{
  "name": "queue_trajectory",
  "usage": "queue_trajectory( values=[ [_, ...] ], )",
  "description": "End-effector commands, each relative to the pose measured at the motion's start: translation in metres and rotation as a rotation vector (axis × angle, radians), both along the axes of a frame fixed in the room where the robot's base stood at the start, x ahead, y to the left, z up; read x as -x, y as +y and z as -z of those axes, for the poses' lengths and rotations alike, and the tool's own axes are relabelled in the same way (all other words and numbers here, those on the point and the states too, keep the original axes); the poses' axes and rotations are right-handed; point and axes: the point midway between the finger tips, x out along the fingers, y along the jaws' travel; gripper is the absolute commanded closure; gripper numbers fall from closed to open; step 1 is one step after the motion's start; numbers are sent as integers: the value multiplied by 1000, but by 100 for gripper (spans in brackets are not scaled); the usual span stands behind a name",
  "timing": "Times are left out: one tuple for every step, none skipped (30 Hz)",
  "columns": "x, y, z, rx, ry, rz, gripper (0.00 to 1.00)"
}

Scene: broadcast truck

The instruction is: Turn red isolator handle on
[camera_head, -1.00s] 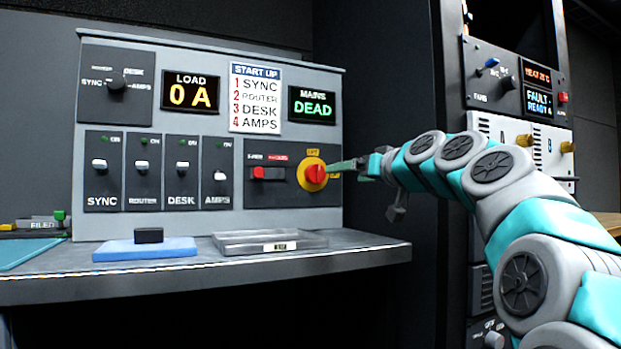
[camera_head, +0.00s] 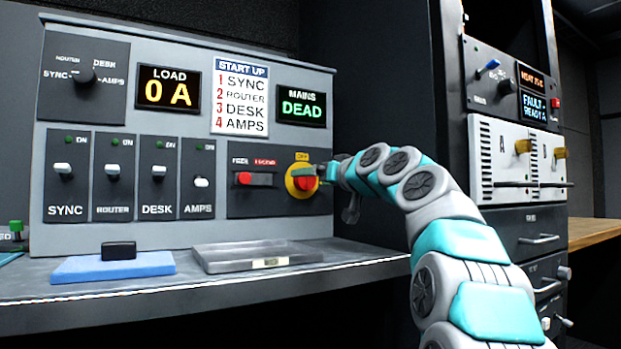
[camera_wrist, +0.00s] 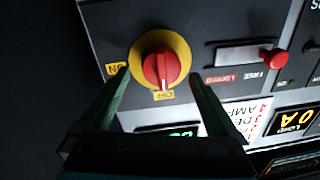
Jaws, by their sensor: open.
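The red isolator handle (camera_head: 303,181) sits on a round yellow plate at the right of the start-up panel. In the wrist view the handle (camera_wrist: 160,71) has its white mark toward the OFF label (camera_wrist: 163,95); the ON label (camera_wrist: 116,69) is to the left. My gripper (camera_wrist: 159,76) is open, with one finger on each side of the handle and a visible gap to it. In the head view my gripper (camera_head: 320,172) is at the plate's right side and partly covers it. Contact cannot be told. The mains display (camera_head: 301,107) reads DEAD.
A red slider switch (camera_head: 255,179) is just left of the isolator. Several toggle switches line the panel further left. A clear tray (camera_head: 258,257) and a blue pad with a black block (camera_head: 119,250) lie on the shelf below. An equipment rack (camera_head: 515,160) stands at the right.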

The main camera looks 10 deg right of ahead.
Motion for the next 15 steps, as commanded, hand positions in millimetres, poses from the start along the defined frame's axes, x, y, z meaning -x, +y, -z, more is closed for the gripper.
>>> queue_trajectory(
  values=[
    [-5, 1, -1, 1, -1, 1, 5],
    [-7, 2, -1, 0, -1, 1, 5],
    [-10, 3, 0, 0, 0, 1, 5],
    [-12, 4, 0, 0, 0, 1, 5],
    [-13, 5, 0, 0, 1, 0, 5],
    [-15, 5, 1, 0, 1, 0, 5],
    [-15, 6, 1, 0, 1, 0, 5],
    [-16, 7, 1, 0, 1, -1, 5],
    [-17, 7, 1, 0, 1, -1, 5],
    [-17, 7, 1, 1, 2, -1, 5],
    [-17, 8, 1, 0, 1, -1, 5],
    [-17, 8, 1, 1, 2, -1, 5],
    [-17, 8, 1, 1, 2, -1, 5],
    [-17, 8, 1, 0, 1, -1, 5],
    [-17, 8, 1, 0, 1, -1, 5]
  ],
)
